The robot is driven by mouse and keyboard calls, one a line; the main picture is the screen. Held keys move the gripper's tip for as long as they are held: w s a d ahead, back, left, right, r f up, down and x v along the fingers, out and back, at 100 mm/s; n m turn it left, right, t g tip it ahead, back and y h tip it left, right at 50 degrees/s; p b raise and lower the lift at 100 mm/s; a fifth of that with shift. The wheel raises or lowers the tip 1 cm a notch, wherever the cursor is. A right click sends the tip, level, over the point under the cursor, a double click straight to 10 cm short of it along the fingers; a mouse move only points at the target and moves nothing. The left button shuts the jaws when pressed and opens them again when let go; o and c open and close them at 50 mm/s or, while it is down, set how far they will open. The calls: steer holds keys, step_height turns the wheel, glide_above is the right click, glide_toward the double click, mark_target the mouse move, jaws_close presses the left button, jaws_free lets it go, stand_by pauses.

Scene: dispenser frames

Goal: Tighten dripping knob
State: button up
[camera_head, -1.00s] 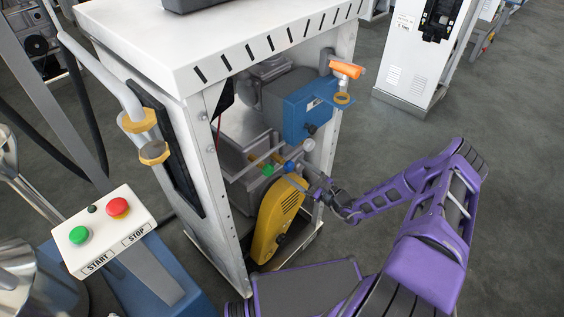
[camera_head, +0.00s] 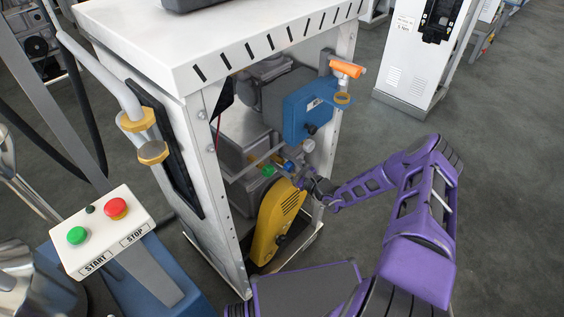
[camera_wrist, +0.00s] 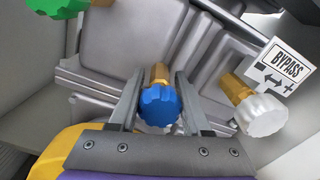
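In the wrist view a blue knob (camera_wrist: 160,106) on a brass stem sits between the two fingers of my gripper (camera_wrist: 159,78). The fingers stand apart on either side of it; I cannot tell whether they touch it. A white knob (camera_wrist: 262,115) on a brass stem is to the right, below a BYPASS label (camera_wrist: 284,67). A green knob (camera_wrist: 58,6) is cut off at the upper left. In the head view my gripper (camera_head: 303,176) reaches into the cabinet's open side near the blue knob (camera_head: 288,166). No drip is discernible.
A white cabinet (camera_head: 190,75) frames the knobs, with a corner post close to my arm. A yellow housing (camera_head: 270,225) lies just below, and a blue box (camera_head: 308,108) above. A START/STOP panel (camera_head: 103,232) is at the left.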

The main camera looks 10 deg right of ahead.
jaws_close()
steer(key=shift+m, duration=0.4)
steer(key=shift+w+d+m+b, duration=0.1)
steer(key=shift+m+b, duration=0.45)
steer(key=shift+m, duration=1.95)
steer(key=o, duration=0.7)
jaws_free()
